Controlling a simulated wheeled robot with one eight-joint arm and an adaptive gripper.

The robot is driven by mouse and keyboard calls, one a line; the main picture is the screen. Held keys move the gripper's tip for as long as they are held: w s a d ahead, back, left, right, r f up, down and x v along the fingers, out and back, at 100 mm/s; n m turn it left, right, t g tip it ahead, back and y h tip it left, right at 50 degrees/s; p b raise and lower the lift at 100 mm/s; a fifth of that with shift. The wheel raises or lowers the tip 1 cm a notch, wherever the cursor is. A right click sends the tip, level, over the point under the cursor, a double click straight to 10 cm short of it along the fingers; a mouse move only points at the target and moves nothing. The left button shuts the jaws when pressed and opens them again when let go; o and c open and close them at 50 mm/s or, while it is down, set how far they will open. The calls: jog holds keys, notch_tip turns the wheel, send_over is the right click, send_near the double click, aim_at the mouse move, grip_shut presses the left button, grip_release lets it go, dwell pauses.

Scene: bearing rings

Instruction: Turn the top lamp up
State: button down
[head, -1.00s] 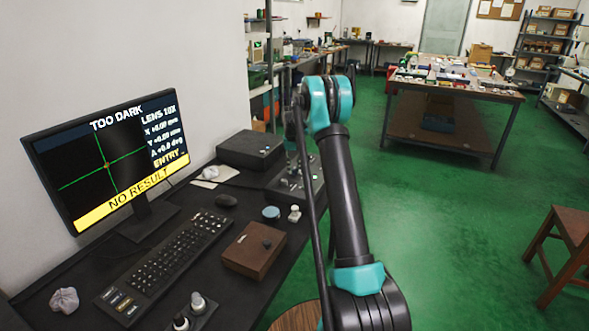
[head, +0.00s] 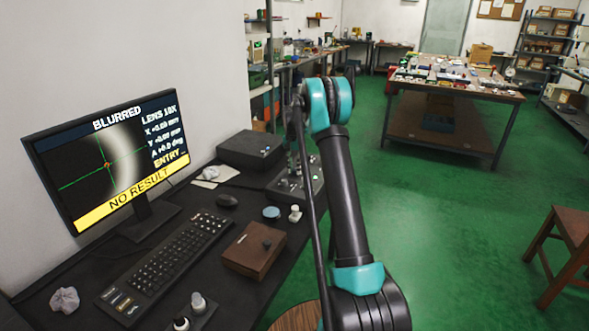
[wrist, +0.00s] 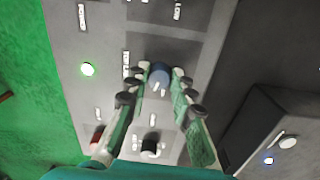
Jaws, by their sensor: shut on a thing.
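My gripper (wrist: 163,80) is shut on a blue-grey knob (wrist: 159,71) with a pale pointer mark, on a grey control panel (wrist: 98,30). The monitor (head: 104,168) reads BLURRED above a pale, blurred arc with a green crosshair, and NO RESULT on a yellow band.
A dark box (wrist: 268,100) stands at right. The bench holds a keyboard (head: 165,263) and a wooden box (head: 252,252).

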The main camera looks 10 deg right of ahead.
dwell(0.4)
jog(key=c, duration=1.3)
grip_release()
notch_tip(320, 180, up, 12)
jog(key=shift+w+a, duration=0.15)
